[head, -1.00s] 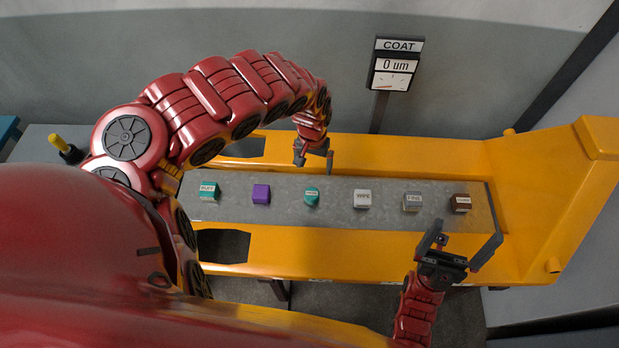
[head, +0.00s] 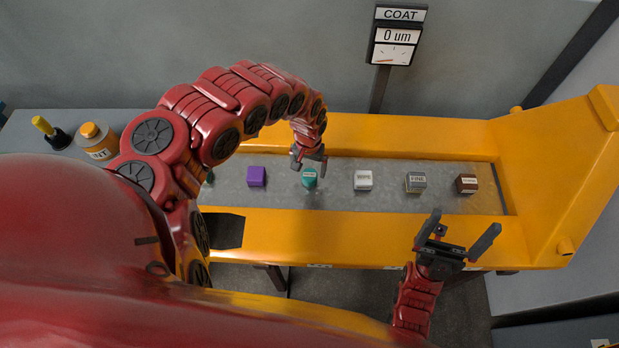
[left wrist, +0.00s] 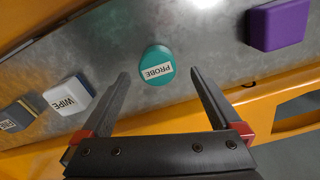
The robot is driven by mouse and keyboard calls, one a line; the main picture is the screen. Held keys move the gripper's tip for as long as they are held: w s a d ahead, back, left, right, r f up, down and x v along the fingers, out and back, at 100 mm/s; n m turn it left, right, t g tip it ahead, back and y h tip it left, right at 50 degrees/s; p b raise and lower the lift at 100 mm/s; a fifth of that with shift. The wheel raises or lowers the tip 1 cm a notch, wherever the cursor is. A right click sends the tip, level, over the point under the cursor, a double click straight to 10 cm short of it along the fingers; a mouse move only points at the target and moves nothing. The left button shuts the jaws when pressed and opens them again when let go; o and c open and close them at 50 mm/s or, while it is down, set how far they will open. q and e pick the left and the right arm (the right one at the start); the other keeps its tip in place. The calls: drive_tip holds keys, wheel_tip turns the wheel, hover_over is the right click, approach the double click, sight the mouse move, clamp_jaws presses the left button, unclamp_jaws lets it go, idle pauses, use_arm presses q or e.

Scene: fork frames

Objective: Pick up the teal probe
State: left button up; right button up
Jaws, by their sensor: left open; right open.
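The teal probe (head: 309,177) stands on the grey plate of the yellow bench in the head view, between a purple block and a white block. In the left wrist view the probe (left wrist: 157,66) is round-topped with a "PROBE" label, just beyond and between the fingertips. My left gripper (head: 309,166) is open and empty, very close to the probe in the head view; the wrist view also shows its open fingers (left wrist: 158,75). My right gripper (head: 465,225) is open and empty over the bench's front right edge.
The purple block (head: 257,176) and white WIPE block (head: 363,180) flank the probe. A grey FINE block (head: 416,182) and brown block (head: 466,184) sit further right. A COAT gauge (head: 395,47) stands behind. An orange-capped container (head: 98,142) and yellow-handled tool (head: 51,131) are at left.

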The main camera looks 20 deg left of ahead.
sight(310, 173)
use_arm(q)
drive_tip(key=f, duration=0.3)
drive_tip(key=shift+w+d+f, duration=0.1)
drive_tip(key=shift+d+f, duration=0.05)
drive_tip(key=shift+d, duration=0.15)
drive_tip(key=shift+a+f, duration=0.1)
drive_tip(key=shift+f, duration=0.45)
drive_tip(key=c, duration=1.5)
drive_tip(key=shift+w+r, duration=0.1)
wheel_tip(310, 173, up, 9)
drive_tip(key=shift+a+p, duration=0.1)
drive_tip(key=shift+p, duration=0.5)
drive_tip(key=shift+r, duration=0.4)
